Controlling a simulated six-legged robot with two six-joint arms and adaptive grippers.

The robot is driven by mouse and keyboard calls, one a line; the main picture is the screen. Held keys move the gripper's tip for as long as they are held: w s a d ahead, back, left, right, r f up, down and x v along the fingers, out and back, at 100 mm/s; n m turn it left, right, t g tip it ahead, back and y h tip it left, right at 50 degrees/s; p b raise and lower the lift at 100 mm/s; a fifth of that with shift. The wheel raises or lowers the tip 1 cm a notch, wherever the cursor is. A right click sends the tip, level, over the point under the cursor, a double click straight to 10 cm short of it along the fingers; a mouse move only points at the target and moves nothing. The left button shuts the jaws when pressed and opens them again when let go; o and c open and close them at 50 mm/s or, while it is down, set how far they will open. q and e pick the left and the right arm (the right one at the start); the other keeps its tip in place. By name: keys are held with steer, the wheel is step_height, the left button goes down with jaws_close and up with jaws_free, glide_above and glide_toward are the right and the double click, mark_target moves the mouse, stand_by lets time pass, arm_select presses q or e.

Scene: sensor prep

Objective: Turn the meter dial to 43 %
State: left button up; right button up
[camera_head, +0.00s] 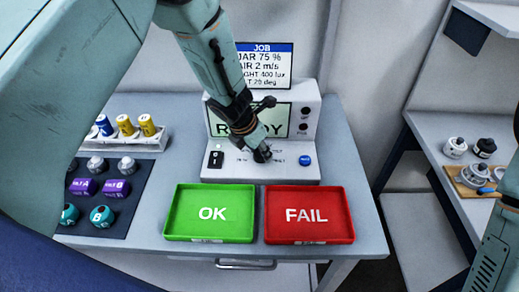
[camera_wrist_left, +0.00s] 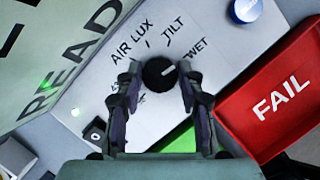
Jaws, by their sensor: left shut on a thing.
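The meter (camera_head: 225,168) stands at the back of the bench, with a screen that reads READY, partly hidden by my left arm. Its black dial (camera_wrist_left: 157,75) sits on the sloped panel among the labels AIR, LUX, TILT and WET; another label is partly hidden. The dial's white mark points right, toward WET. My left gripper (camera_wrist_left: 160,92) is shut on the dial, one finger on each side. In the head view the left gripper (camera_head: 262,154) covers most of the dial. My right gripper is not in view.
A green OK tray (camera_head: 168,215) and a red FAIL tray (camera_head: 349,215) lie empty in front of the meter. A blue button (camera_head: 305,160) is right of the dial, a black switch (camera_head: 216,158) left. A job card (camera_head: 285,66) stands behind. Jars and coloured parts are at left.

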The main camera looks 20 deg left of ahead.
arm_select(q)
steer(key=shift+c, duration=0.9)
